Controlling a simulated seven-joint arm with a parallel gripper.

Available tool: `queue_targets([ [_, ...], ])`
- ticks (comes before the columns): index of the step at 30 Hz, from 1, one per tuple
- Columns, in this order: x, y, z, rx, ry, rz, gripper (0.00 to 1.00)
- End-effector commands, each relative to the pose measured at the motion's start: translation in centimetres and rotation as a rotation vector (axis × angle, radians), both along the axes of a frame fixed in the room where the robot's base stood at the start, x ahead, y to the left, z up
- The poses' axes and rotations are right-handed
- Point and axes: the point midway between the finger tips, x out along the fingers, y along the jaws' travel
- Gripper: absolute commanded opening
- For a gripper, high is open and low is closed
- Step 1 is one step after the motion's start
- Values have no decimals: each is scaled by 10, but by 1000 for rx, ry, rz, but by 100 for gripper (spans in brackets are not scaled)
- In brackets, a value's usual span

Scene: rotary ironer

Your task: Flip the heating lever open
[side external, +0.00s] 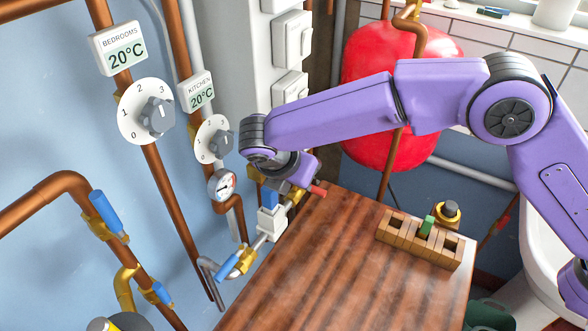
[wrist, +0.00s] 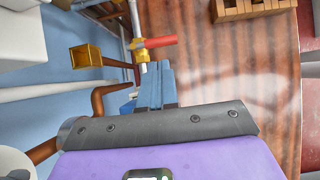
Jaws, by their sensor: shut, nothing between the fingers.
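A valve with a red lever (side external: 318,191) sits at the left edge of the wooden worktop, by the pipes. In the wrist view the red lever (wrist: 157,42) sticks out to the right from a brass valve body (wrist: 139,54). My gripper (side external: 271,197) is shut and empty, close beside this valve. In the wrist view my gripper's blue-grey fingers (wrist: 154,72) are together, tips just below the red lever; I cannot tell if they touch it. Blue levers (side external: 106,212) sit on other pipes at the left. No label shows which lever is for heating.
Dials marked bedrooms (side external: 147,112) and kitchen (side external: 214,139) are on the copper pipes. A wooden block with compartments (side external: 402,241) holds a green piece (side external: 428,225) on the worktop (side external: 330,275). A red tank (side external: 375,75) stands behind. The worktop's middle is clear.

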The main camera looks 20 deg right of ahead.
Motion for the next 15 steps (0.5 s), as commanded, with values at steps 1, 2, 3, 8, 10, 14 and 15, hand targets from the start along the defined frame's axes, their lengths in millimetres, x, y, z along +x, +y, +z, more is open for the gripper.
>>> queue_targets([
  [1,4,-5,-9,-4,3,-2,0],
  [2,6,-8,-14,-4,3,-2,0],
  [3,9,-10,-20,-5,2,-2,0],
  [8,20,-21,-42,-3,2,-2,0],
  [10,23,-24,-49,-3,1,-1,0],
  [14,27,-28,-59,-1,1,-1,0],
  [15,28,-29,-60,-1,1,-1,0],
])
